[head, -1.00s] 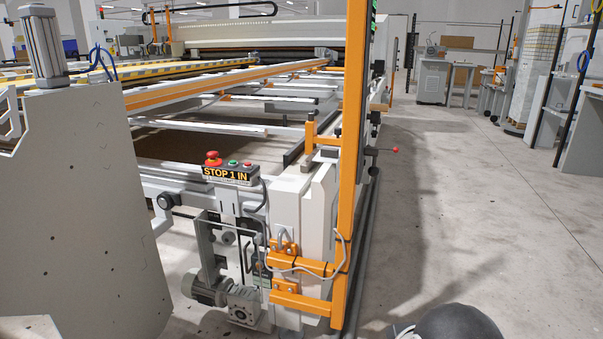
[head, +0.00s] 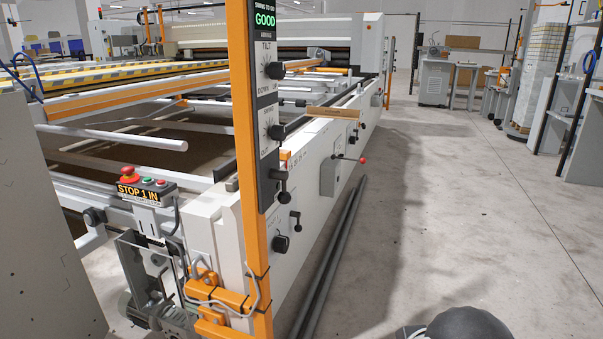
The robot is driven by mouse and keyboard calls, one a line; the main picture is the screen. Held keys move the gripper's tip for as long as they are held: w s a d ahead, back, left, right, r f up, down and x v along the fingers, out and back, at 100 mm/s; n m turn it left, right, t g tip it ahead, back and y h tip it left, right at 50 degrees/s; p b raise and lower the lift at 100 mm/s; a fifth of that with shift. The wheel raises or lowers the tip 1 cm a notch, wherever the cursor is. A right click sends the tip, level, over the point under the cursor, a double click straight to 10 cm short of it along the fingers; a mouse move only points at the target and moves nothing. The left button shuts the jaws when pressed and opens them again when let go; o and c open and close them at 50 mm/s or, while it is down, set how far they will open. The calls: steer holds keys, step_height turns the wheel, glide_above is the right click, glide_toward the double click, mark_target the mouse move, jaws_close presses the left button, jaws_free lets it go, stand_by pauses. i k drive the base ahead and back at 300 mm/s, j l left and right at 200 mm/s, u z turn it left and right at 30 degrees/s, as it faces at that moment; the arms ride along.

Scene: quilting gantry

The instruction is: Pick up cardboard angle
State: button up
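A short tan-brown strip (head: 333,112) lies on top of the long white side rail of the quilting machine, right of the orange post. It could be the cardboard angle, but it is too small to be sure of its shape. No other thing that looks like a cardboard angle shows clearly. My gripper is not in view. A dark rounded part at the bottom edge, right of centre, looks like part of my own body.
The white machine frame (head: 312,160) fills the left, with an orange post (head: 248,170) in front. A red-tipped lever (head: 361,159) and dark knobs stick out of its side. Grey pipes (head: 330,255) lie on the floor alongside. The concrete floor (head: 480,220) at right is open.

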mark_target(344, 114)
steer(key=i+l, duration=0.7)
steer(key=i, duration=0.15)
steer(key=i+l, duration=0.75)
steer(key=i, duration=0.1)
